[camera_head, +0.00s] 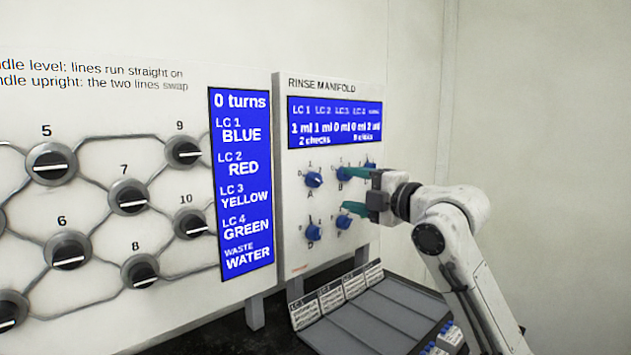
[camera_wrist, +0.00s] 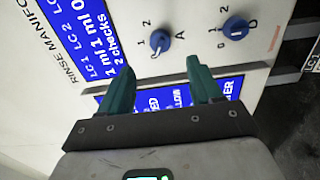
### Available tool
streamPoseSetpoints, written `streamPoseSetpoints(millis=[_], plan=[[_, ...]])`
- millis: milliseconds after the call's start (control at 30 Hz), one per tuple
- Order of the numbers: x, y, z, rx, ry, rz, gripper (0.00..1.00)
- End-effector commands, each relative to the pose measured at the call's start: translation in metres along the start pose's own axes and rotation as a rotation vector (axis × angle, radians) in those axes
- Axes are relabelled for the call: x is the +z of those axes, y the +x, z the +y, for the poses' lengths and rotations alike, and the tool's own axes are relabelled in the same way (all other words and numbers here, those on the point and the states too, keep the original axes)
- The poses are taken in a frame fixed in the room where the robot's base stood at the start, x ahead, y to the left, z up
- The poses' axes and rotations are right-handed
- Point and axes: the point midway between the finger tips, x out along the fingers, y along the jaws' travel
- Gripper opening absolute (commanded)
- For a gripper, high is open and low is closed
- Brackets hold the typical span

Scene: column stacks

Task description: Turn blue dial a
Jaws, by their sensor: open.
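Blue dial A (camera_head: 313,180) is on the rinse manifold panel, in the upper row at the left, above its letter A. It also shows in the wrist view (camera_wrist: 160,41), where its white pointer mark aims toward the lower left. My gripper (camera_head: 350,190) is open and empty, with two green fingers, in front of the panel and to the right of dial A in the head view. In the wrist view my gripper (camera_wrist: 159,70) has dial A just beyond its fingertips, roughly centred between them. The fingers appear apart from the dial.
Blue dial D (camera_wrist: 236,28) is beside dial A. Blue dials B (camera_head: 343,174) and E (camera_head: 343,222) are near my fingers; another (camera_head: 370,165) is partly hidden. The blue manifold display (camera_head: 335,122) is above. A larger panel with black dials (camera_head: 130,197) stands left; grey trays (camera_head: 365,318) lie below.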

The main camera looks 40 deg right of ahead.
Motion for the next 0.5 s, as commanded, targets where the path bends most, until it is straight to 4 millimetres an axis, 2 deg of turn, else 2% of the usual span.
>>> streamPoseSetpoints(millis=[300,500], plan=[[-0.002,0.058,0.001,-0.003,0.0,0.003,0.64],[-0.001,0.085,0.0,-0.002,0.0,0.002,0.64]])
